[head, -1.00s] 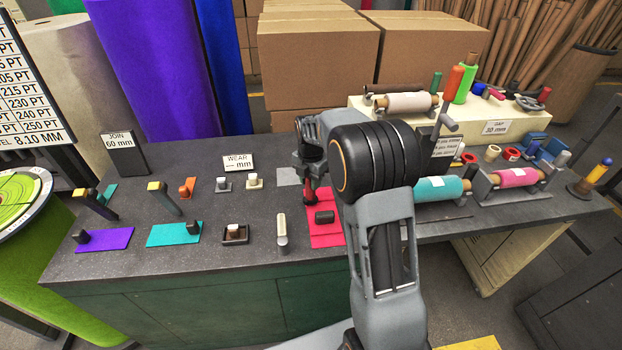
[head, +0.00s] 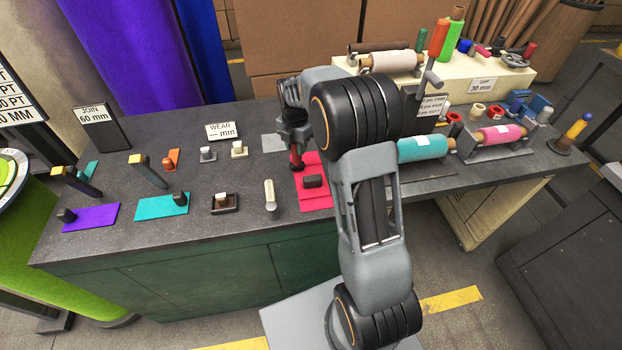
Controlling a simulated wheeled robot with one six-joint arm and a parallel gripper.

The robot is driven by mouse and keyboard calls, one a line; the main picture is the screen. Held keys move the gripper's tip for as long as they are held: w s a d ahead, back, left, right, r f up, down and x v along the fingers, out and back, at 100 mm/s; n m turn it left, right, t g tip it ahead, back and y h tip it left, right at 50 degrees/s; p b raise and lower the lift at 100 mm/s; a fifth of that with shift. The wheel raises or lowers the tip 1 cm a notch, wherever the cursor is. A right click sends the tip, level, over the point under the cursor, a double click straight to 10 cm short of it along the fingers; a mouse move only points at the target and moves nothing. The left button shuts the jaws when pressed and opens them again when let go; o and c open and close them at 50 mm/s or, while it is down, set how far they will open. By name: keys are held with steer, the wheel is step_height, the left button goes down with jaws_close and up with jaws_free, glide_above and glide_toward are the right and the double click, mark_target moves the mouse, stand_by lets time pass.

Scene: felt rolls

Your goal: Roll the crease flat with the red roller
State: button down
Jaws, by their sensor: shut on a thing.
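My gripper (head: 294,133) is in the head view over the middle of the dark bench, pointing down. It is shut on the red roller (head: 296,157), whose red shaft shows below the jaws and whose dark lower end is at the red felt. A red felt piece (head: 316,202) lies flat on the bench under and beside the roller. The roller's end is near the felt's left edge, toward the back; I cannot tell whether it presses on it. A dark block (head: 313,181) sits on the felt just in front of the roller. The crease cannot be made out.
A cream cylinder (head: 270,195) lies left of the felt. Purple felt (head: 91,218) and teal felt (head: 162,207) with dark weights lie farther left. Teal (head: 421,148) and pink (head: 500,134) rolls on stands are to the right.

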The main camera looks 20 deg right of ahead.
steer(key=shift+f, duration=0.4)
steer(key=shift+d, duration=0.1)
steer(key=shift+s+d+r, duration=0.15)
steer(key=shift+s+d, duration=0.05)
steer(key=shift+d, duration=0.85)
steer(key=shift+d, duration=0.1)
steer(key=shift+s+d+f, duration=0.1)
steer(key=shift+s+d, duration=0.05)
steer(key=shift+d, duration=0.4)
steer(key=shift+s+d+f, duration=0.1)
steer(key=shift+d, duration=0.4)
steer(key=shift+d, duration=0.1)
